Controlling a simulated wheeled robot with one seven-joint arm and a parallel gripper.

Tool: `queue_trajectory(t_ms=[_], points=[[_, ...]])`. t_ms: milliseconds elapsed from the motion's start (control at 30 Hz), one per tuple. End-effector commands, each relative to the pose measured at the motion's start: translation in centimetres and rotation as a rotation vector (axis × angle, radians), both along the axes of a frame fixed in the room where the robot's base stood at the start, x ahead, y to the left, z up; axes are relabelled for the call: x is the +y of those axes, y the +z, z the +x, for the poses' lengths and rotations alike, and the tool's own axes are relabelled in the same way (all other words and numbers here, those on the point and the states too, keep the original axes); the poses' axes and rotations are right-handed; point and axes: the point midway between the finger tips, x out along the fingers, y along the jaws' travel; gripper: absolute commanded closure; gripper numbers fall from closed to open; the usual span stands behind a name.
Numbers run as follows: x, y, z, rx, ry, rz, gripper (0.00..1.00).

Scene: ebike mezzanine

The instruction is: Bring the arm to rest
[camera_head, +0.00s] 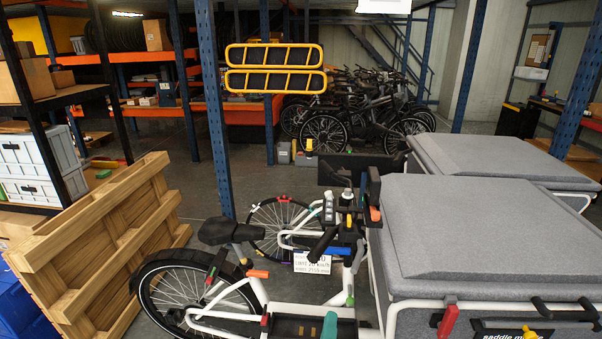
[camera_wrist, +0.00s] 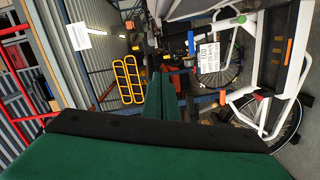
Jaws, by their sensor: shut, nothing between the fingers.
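My gripper (camera_wrist: 166,90) shows in the wrist view as two dark green fingers close together, shut with nothing between them. The green gripper body fills the bottom of that view behind a black edge. The wrist view is tilted and looks past the fingers toward a white-framed bike (camera_wrist: 262,110) at the right and a yellow rack panel (camera_wrist: 129,80) at the left. The fingers look clear of both. I cannot make out my gripper or arm for sure in the head view.
In the head view, a white cargo bike (camera_head: 225,325) stands in front, beside a large grey-topped box (camera_head: 480,235) at the right. A wooden pallet (camera_head: 100,245) leans at the left. A blue post (camera_head: 213,110) rises behind the bike. Some bare floor shows beyond the pallet.

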Motion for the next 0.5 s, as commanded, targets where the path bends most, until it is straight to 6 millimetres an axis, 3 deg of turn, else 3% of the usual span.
queue_trajectory(t_ms=[33, 200, 500], points=[[0.4, -1.7, -0.9, 0.009, 0.009, 0.034, 1.00], [1.7, -6.1, -4.1, 0.005, 0.036, 0.184, 1.00], [3.8, -12.3, -11.3, 0.007, 0.065, 0.473, 1.00]])
